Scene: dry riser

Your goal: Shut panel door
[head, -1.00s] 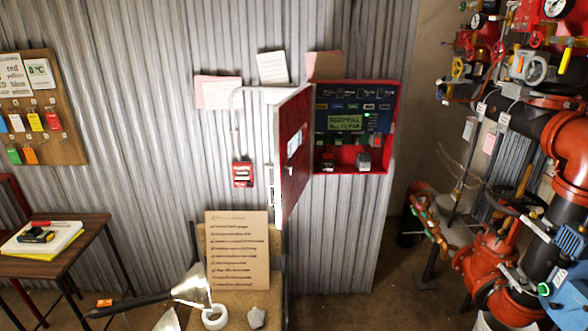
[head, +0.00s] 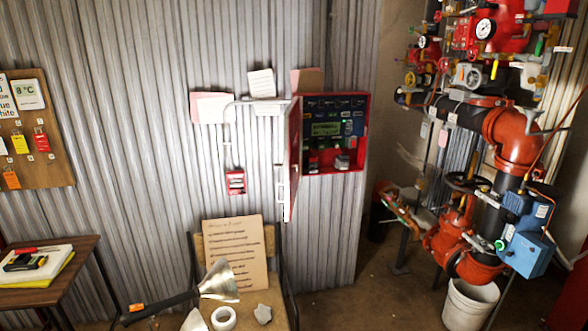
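A red panel box (head: 361,130) is fixed to the corrugated wall, with a dark control face, a small greenish display and several buttons. Its red door (head: 294,160) is hinged at the box's left side and stands open, swung out toward me and seen nearly edge-on. Small items sit inside along the bottom of the box. Neither of my grippers shows in the head view, and nothing touches the door.
A chair (head: 281,268) below the panel holds a written board (head: 238,250), a tape roll (head: 223,317) and a metal funnel (head: 219,282). Red and black pipework (head: 512,140) with a white bucket (head: 469,303) stands at right. A side table (head: 85,262) is at left.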

